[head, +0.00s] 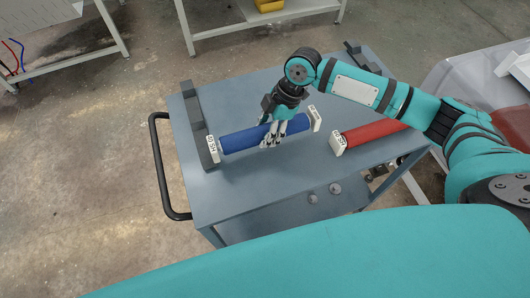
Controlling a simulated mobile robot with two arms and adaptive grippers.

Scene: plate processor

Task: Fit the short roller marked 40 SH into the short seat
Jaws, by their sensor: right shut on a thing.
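A blue roller (240,139) with white end caps lies across the cart top, its left cap beside the dark rail (201,130). My right gripper (272,140) reaches down over its middle and is shut on it. A red roller (372,132) with a white end cap (337,143) lies to the right, its far end hidden by my right arm. Both caps have small, upside-down lettering; the blue one's seems to read 60 SH, the red one's number I cannot read surely. I cannot tell which fixture is the short seat. My left gripper is out of view.
The grey cart (245,185) has a black handle (160,170) on its left. Another dark rail (358,55) stands at its back right. The cart top in front of the rollers is clear. A grey case (460,75) is right of the cart.

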